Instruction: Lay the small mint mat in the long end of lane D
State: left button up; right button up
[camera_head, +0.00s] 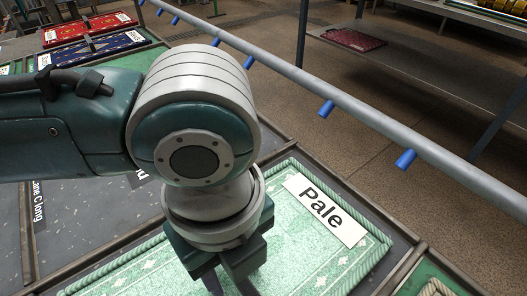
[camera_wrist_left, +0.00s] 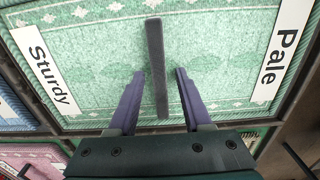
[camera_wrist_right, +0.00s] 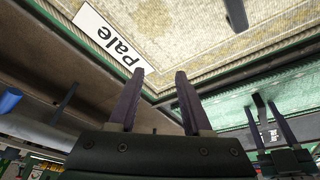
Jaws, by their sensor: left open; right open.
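A mint mat (camera_head: 350,262) with a pale patterned border and a "Pale" label lies flat in a framed bay in the head view. In the left wrist view the mint mat (camera_wrist_left: 215,40) carries "Sturdy" and "Pale" labels and a dark upright bar (camera_wrist_left: 155,35). My left gripper (camera_head: 228,283) is over the mat. Its open fingers (camera_wrist_left: 159,74) stand on either side of the bar, with gaps showing. My right gripper (camera_wrist_right: 157,80) is open and empty by a cream mat (camera_wrist_right: 180,40) labelled "pale"; it is outside the head view. My left arm hides part of the mint mat.
A "Lane C long" label (camera_head: 38,205) marks a grey lane at left. A lane label partly hidden by my arm (camera_head: 138,178) sits nearby. Red (camera_head: 80,28) and blue (camera_head: 95,48) mats lie at the far left. A metal rail (camera_head: 370,115) with blue pegs runs behind the bays.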

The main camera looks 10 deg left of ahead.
pick_arm(q)
notch_tip(320, 180, up, 12)
jog(key=p, duration=0.3)
jog(key=s+d+n+t+h, duration=0.1)
jog(key=s+d+n+h, duration=0.25)
jog(key=d+n, duration=0.25)
jog(key=s+a+f+n+t+y, duration=0.1)
jog(key=s+a+f+n, duration=0.1)
jog(key=a+n, duration=0.6)
jog(key=s+a+f+n+t+y, duration=0.1)
jog(key=s+a+f+n+y, duration=0.1)
jog(key=a+n, duration=0.6)
jog(key=shift+s+a+n+t, duration=0.3)
jog(key=shift+n, duration=0.5)
